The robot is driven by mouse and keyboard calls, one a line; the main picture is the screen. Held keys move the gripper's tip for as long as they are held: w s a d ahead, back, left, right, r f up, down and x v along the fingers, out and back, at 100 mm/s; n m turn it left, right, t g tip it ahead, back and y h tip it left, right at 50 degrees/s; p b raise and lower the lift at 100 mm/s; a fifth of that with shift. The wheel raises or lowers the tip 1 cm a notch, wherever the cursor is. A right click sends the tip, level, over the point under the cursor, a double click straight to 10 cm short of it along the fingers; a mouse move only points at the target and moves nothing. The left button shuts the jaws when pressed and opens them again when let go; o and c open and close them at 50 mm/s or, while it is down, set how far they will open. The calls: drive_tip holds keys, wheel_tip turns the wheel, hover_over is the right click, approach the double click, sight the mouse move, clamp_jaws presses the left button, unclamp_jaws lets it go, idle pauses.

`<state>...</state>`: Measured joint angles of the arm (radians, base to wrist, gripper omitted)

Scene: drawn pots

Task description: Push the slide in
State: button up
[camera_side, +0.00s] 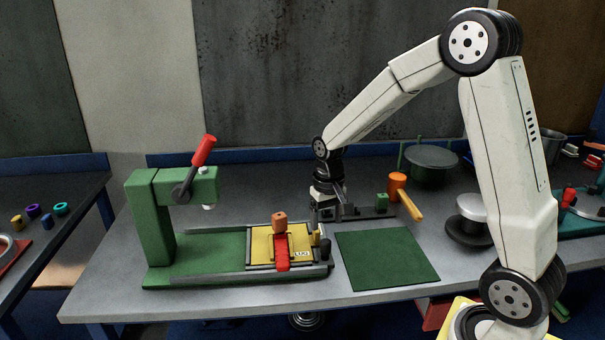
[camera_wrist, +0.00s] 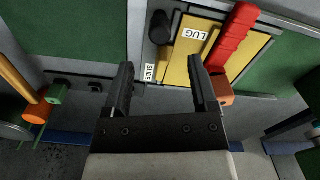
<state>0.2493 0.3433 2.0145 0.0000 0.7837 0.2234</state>
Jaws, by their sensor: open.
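The slide is a yellow plate (camera_side: 262,250) in a dark frame, sitting at the right end of the green press (camera_side: 150,225), to the right of the press head. A black knob (camera_side: 325,247) stands at its right end; it also shows in the wrist view (camera_wrist: 160,28), beside a "SLIDE" label. My gripper (camera_side: 328,212) is open and empty, behind the knob end. In the wrist view its fingertips (camera_wrist: 160,62) point toward the slide's edge.
A green mat (camera_side: 388,258) lies right of the slide. Behind it are a small green block (camera_side: 381,201) on a dark bar and an orange mallet (camera_side: 398,182). The press's red lever (camera_side: 203,150) is raised.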

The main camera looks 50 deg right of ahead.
sight(326, 241)
drive_tip(key=shift+f, duration=3.65)
clamp_jaws()
